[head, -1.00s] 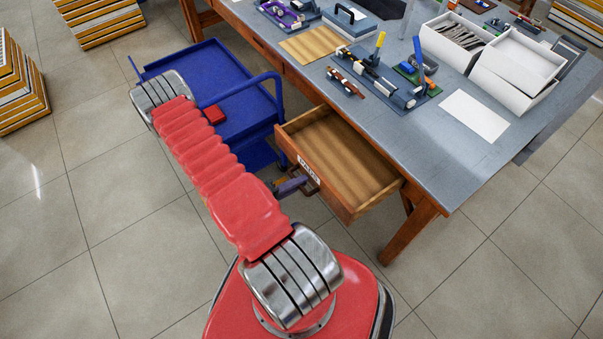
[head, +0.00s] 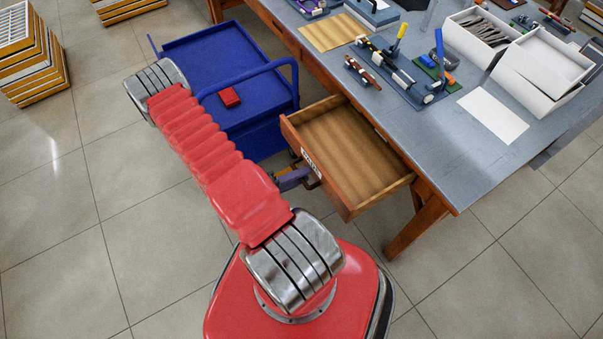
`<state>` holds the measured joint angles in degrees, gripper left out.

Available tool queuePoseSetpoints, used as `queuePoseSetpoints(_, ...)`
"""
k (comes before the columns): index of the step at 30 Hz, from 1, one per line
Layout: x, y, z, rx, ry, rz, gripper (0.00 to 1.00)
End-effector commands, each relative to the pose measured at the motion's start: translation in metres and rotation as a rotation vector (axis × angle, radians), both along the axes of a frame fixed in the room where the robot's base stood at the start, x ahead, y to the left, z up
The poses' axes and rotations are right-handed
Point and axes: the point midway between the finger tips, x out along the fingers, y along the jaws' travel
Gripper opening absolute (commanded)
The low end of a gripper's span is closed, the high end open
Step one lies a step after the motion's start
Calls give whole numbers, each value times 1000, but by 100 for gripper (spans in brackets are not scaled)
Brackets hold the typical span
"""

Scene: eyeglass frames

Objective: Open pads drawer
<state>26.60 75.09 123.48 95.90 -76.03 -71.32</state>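The drawer (head: 357,150) under the workbench is pulled out and looks empty, with a bare wooden bottom. Its front (head: 318,172) faces my side and carries a small white label, too small to read surely. A dark handle (head: 313,181) sticks out from the front, partly hidden. My gripper (head: 296,179), with purplish parts, is at this handle, beyond my red arm. Its fingers are small and partly covered, so I cannot tell whether they are closed around the handle.
A blue cart (head: 215,62) with a red box (head: 229,97) stands left of the drawer, close to my arm. The grey workbench (head: 440,165) holds tools, trays and white boxes (head: 540,70). A bench leg (head: 412,232) stands right of the drawer. Floor at the lower left is clear.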

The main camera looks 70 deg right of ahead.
Motion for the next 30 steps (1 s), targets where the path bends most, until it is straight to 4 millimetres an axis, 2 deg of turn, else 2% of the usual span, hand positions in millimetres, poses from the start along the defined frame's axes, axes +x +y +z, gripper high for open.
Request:
queuePoseSetpoints(14,5,3,2,-4,-2,2,31)
queuePoseSetpoints(30,37,46,12,-3,-3,5,31)
